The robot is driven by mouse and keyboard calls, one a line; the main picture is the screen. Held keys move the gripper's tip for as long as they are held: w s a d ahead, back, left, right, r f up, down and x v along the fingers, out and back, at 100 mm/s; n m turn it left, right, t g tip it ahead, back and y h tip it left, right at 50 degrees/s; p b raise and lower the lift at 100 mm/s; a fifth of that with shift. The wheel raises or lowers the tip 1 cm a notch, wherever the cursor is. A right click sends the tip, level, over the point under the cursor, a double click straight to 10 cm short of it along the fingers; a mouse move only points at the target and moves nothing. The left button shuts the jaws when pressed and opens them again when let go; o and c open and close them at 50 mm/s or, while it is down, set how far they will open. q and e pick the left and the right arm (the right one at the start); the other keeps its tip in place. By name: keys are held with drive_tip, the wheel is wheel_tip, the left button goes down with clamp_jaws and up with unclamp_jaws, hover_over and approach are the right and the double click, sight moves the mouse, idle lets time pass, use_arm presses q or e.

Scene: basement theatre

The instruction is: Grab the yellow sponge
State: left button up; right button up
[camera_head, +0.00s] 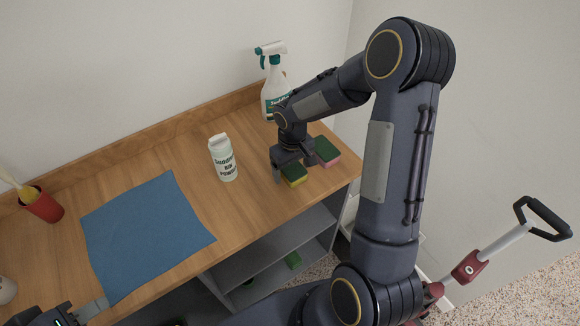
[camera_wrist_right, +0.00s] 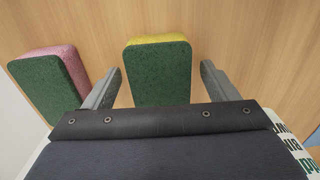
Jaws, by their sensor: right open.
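The yellow sponge (camera_head: 294,181), with a dark green scouring side, lies near the right end of the wooden countertop. It also shows in the right wrist view (camera_wrist_right: 158,75), green side toward the camera. My right gripper (camera_head: 293,169) is open over it. In the wrist view its two fingers (camera_wrist_right: 161,70) stand on either side of the sponge, with a visible gap on each side. My left gripper (camera_head: 78,315) is partly in view at the lower left, over the front edge of the blue cloth; its opening is not clear.
A pink sponge (camera_head: 327,156) with a green side lies right beside my right gripper, outside its fingers (camera_wrist_right: 50,80). A white powder bottle (camera_head: 223,162) and a spray bottle (camera_head: 274,97) stand nearby. A blue cloth (camera_head: 145,230) and red cup (camera_head: 43,207) are left.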

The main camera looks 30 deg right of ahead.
drive_tip(key=shift+f, duration=0.25)
drive_tip(key=c, duration=1)
drive_tip(key=shift+r, duration=0.1)
drive_tip(key=shift+c, duration=0.2)
